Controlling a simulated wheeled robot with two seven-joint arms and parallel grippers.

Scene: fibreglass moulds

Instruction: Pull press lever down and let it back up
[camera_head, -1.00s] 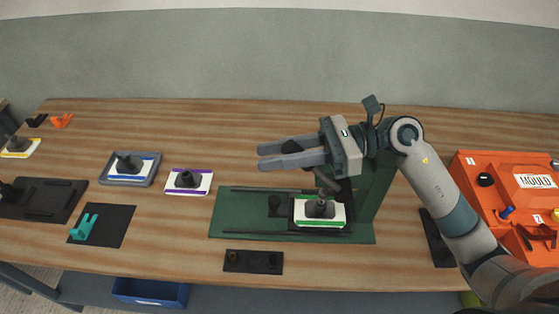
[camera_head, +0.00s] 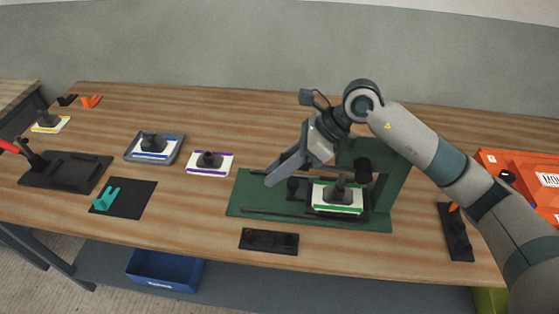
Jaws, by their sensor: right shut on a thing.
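The press has a green base (camera_head: 234,208) and a green upright (camera_head: 393,182) at its right. A white mould with a green edge (camera_head: 338,202) and a dark knob on top sits on the base. My right gripper (camera_head: 280,172) is over the left part of the press, tilted with its fingers pointing down and to the left. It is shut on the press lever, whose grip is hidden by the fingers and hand. A black cylinder (camera_head: 363,168) shows beside the upright, above the mould. My left gripper is not in view.
A purple-edged mould (camera_head: 210,163) and a blue-edged mould in a grey tray (camera_head: 136,157) stand to the left. A black block (camera_head: 268,241) lies in front of the press. An orange box (camera_head: 492,160) is at the right. The table behind the press is clear.

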